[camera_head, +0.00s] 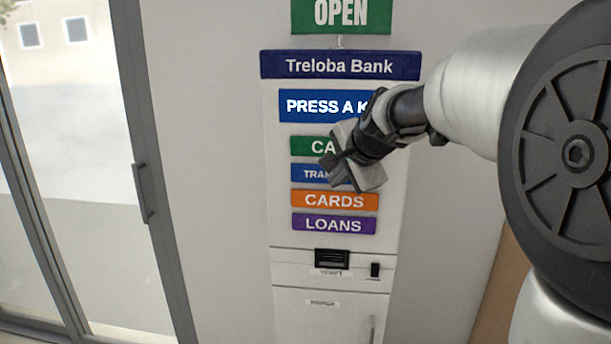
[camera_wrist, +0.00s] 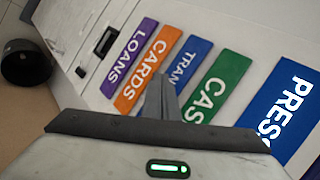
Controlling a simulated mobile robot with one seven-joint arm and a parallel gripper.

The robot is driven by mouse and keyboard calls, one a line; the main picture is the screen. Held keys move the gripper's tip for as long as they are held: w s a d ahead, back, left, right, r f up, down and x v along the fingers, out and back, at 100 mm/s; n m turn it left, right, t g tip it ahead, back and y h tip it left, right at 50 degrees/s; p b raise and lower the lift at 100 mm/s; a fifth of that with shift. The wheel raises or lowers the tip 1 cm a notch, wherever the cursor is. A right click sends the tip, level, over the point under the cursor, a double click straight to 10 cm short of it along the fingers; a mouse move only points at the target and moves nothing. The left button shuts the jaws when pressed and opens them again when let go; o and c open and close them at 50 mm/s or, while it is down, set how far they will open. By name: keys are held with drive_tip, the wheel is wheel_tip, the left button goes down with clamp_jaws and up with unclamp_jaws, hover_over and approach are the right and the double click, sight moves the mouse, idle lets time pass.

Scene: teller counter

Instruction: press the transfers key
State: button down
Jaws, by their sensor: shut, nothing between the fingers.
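The transfers key (camera_head: 307,173) is a narrow blue bar lettered "TRAN", with its right part hidden behind my gripper. It lies between the green key (camera_head: 303,146), lettered "CA", and the orange CARDS key (camera_head: 334,201) on the upright kiosk. My gripper (camera_head: 330,161) is shut and empty, in front of the green and blue keys. In the wrist view the blue transfers key (camera_wrist: 187,60) is partly covered by my shut fingers (camera_wrist: 161,80), whose tips show near the border of the orange and blue keys. I cannot tell whether they touch the panel.
The purple LOANS key (camera_head: 333,224) is lowest. A blue screen (camera_head: 318,106) reading "PRESS A K" is above the keys. A dark slot (camera_head: 332,259) is below. A glass door (camera_head: 75,200) with a handle is at left. A dark round bin (camera_wrist: 22,65) shows in the wrist view.

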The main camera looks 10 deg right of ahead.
drive_tip(key=shift+w, duration=0.15)
drive_tip(key=shift+w+d, duration=0.1)
drive_tip(key=shift+w, duration=0.15)
drive_tip(key=shift+w+d+p, duration=0.1)
drive_tip(key=shift+w+p, duration=0.2)
drive_tip(key=shift+w, duration=0.15)
idle(0.8)
idle(0.4)
drive_tip(key=shift+s+a, duration=0.2)
drive_tip(key=shift+s, duration=0.7)
drive_tip(key=s, duration=0.2)
drive_tip(key=s+a+b, duration=0.1)
drive_tip(key=s, duration=0.1)
drive_tip(key=shift+s+a, duration=0.1)
drive_tip(key=shift+s, duration=0.3)
